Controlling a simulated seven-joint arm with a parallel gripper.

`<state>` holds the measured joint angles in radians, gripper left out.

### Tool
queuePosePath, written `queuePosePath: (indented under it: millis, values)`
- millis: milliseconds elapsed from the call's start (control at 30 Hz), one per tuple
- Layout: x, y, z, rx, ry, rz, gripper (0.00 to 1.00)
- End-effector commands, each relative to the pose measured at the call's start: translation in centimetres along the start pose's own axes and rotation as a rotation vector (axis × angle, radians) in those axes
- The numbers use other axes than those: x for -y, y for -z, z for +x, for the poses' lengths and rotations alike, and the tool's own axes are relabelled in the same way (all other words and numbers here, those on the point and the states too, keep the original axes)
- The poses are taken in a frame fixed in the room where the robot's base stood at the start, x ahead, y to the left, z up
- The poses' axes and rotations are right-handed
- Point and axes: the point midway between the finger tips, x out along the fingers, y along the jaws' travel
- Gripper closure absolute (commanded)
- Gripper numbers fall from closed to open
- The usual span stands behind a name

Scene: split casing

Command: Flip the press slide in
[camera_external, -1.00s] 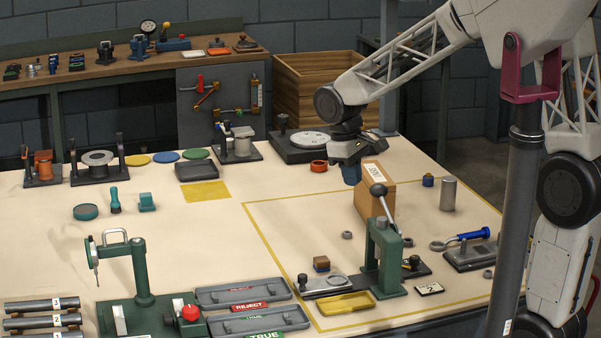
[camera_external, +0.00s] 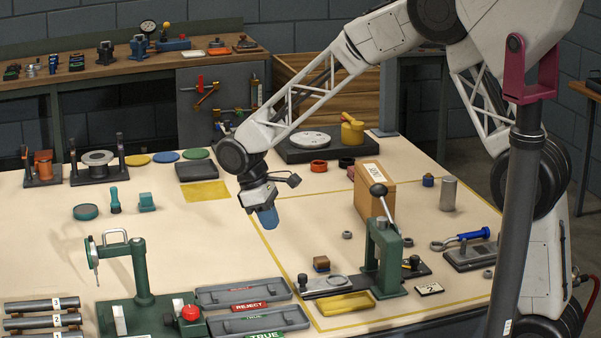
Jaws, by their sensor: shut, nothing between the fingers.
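The green press (camera_external: 384,258) stands upright on the right part of the table, inside the yellow outline, with its black-knobbed lever (camera_external: 381,195) raised. A flat metal slide (camera_external: 325,284) sticks out to the left of the press base, with a grey rounded piece on it. My gripper (camera_external: 268,218) hangs in the air above the table, up and to the left of the press, and touches nothing. Its blue fingers look shut and empty. The inside of the press is hidden behind its green column.
A cardboard box (camera_external: 374,188) stands right behind the press.

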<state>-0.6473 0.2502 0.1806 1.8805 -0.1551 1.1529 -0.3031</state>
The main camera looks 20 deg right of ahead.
Motion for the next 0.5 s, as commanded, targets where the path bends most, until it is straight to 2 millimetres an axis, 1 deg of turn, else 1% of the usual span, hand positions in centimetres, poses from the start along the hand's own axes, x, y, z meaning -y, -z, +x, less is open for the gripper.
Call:
queuePosePath:
  millis: [33, 100, 200, 333, 500]
  values:
    - [0.4, 0.9, 0.4, 0.009, -0.002, -0.014, 1.00]
    - [0.8, 1.8, 0.6, 0.016, -0.005, -0.030, 1.00]
    - [1.3, 2.8, 1.0, 0.026, -0.007, -0.048, 1.00]
    - [1.6, 3.4, 1.2, 0.032, -0.009, -0.059, 1.00]
    - [1.7, 3.6, 1.3, 0.034, -0.010, -0.063, 1.00]
